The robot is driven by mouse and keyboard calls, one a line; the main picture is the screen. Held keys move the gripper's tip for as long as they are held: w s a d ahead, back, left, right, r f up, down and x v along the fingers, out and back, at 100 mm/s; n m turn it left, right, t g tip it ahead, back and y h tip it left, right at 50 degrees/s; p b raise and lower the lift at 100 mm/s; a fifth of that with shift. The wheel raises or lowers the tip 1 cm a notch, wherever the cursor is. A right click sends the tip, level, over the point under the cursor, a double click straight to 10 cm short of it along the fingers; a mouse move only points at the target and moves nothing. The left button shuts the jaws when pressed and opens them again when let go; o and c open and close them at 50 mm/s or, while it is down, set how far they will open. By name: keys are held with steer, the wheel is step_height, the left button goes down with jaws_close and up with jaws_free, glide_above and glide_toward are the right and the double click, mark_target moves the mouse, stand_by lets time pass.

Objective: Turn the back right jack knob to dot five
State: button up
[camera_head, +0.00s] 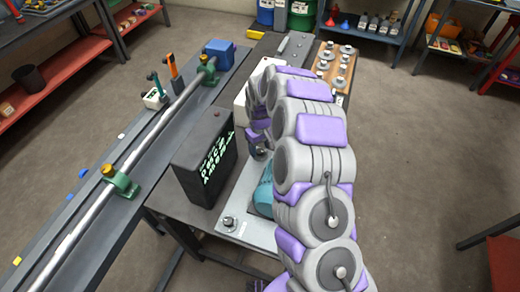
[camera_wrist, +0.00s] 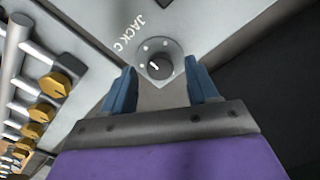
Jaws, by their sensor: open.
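In the wrist view a dark round knob (camera_wrist: 159,66) with a white pointer mark sits on a light grey plate (camera_wrist: 95,22), beside the lettering "JACK C". Several pale dots ring the knob; their numbering is too small to read. My gripper (camera_wrist: 160,76) is open, with one blue finger on each side of the knob and nothing held. I cannot tell whether the fingers touch the knob. In the head view my gripper (camera_head: 260,153) is above the teal motor (camera_head: 264,192), and the arm hides much of the plate. Another knob (camera_head: 229,222) shows at the plate's near left corner.
A long shaft in green bearings (camera_head: 121,184) lies on the bench farther left. A wooden board with several metal parts (camera_head: 336,66) is behind. In the wrist view, brass-ended parts (camera_wrist: 42,112) lie at left.

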steer(key=shift+f, duration=0.55)
steer(key=c, duration=1)
